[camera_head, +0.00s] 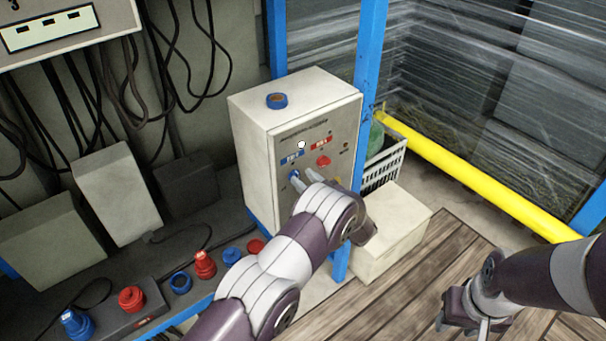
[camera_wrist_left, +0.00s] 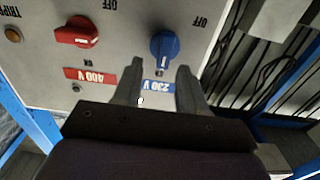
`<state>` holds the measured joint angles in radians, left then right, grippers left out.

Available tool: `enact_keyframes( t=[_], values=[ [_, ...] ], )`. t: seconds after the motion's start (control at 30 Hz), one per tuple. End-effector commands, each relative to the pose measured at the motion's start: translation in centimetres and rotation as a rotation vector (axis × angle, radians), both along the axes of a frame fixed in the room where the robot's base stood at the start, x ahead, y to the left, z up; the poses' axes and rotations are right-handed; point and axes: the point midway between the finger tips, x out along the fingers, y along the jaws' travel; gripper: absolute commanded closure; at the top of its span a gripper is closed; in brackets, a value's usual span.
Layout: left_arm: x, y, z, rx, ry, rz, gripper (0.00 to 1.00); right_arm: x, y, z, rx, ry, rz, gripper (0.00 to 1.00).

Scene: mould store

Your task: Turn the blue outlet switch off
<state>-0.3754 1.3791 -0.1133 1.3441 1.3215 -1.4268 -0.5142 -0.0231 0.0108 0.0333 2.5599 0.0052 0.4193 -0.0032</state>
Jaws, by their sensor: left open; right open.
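The blue outlet switch (camera_head: 294,175) is a rotary knob on the front of a pale control box (camera_head: 255,150). In the left wrist view, which shows the panel upside down, the blue knob (camera_wrist_left: 165,45) has its white mark towards the blue 230 V label (camera_wrist_left: 158,87). An OFF marking is printed to the other side. My left gripper (camera_head: 304,180) is open in front of the panel. Its fingers (camera_wrist_left: 161,66) point at the blue knob, one on each side of its lower end in the picture; contact cannot be told. My right gripper (camera_head: 463,328) is open and empty, low at the right.
A red knob (camera_head: 323,160) with a 400 V label sits beside the blue one. A pale block (camera_head: 390,240) stands below. Red and blue plugs (camera_head: 204,265) line the left shelf.

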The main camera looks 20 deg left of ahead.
Motion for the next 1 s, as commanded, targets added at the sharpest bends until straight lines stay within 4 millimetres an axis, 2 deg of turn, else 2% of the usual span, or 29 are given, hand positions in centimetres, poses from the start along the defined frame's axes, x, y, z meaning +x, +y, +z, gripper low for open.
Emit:
enact_keyframes(
  t=[0.1,0.37,0.4,0.47,0.5,0.53,0.77,1.0],
  values=[
    [0.7,0.9,0.1,-0.001,-0.001,0.002,0.58,0.0,0.0,0.3,0.000,0.000,0.000,0.57],
    [0.9,1.1,0.0,-0.001,-0.001,0.000,0.58,0.0,0.0,0.3,0.000,0.000,0.000,0.57],
    [0.9,1.1,0.0,-0.001,-0.001,0.000,0.65,0.0,0.0,0.3,0.000,0.000,0.000,0.57],
    [0.9,1.1,0.0,-0.001,-0.001,0.000,0.85,0.0,0.0,0.3,0.000,0.000,0.000,0.57],
    [0.9,1.1,0.0,-0.001,-0.001,0.000,0.98,0.0,0.0,0.3,0.000,0.000,0.000,0.57],
    [0.9,1.1,0.0,-0.001,-0.001,0.000,1.00,0.0,0.0,0.3,0.000,0.000,0.000,0.57],
    [0.8,1.1,0.0,-0.004,-0.006,0.000,1.00,0.0,0.0,0.1,0.000,0.000,0.000,0.57],
    [0.7,1.2,-0.3,-0.053,-0.068,0.000,1.00,0.0,0.0,-1.0,0.000,0.000,0.000,0.57]
  ],
)
